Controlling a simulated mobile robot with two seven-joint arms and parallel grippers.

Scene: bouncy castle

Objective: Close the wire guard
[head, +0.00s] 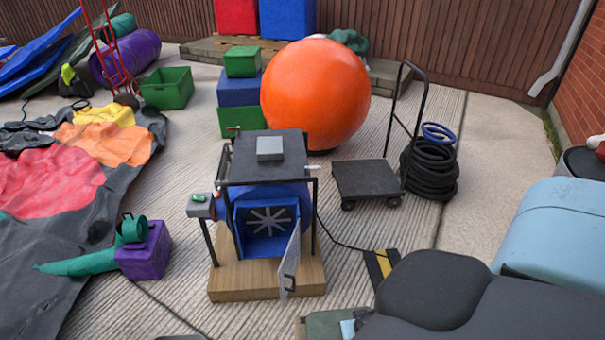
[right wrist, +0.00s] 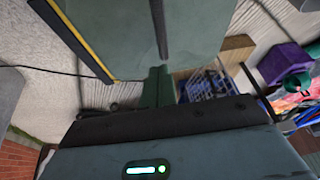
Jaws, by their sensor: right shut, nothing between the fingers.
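The wire guard (head: 290,262) is a thin pale panel on the right front edge of the blue blower (head: 265,215). It stands swung open, roughly edge-on, with a small dark handle, leaving the fan (head: 270,221) uncovered. The blower sits on a wooden base (head: 228,283) inside a black frame. In the right wrist view the guard (right wrist: 205,83) shows as a pale mesh beyond my gripper, against blue. My right gripper (right wrist: 158,40) is shut and empty, apart from the guard; its fingers hide part of the scene. My left gripper is not in view.
A purple box (head: 145,252) with a green tube stands left of the base. A black cable runs right from the blower to a yellow-black strip (head: 383,263). A flat trolley (head: 367,180), coiled hose (head: 428,170) and orange ball (head: 315,95) stand behind.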

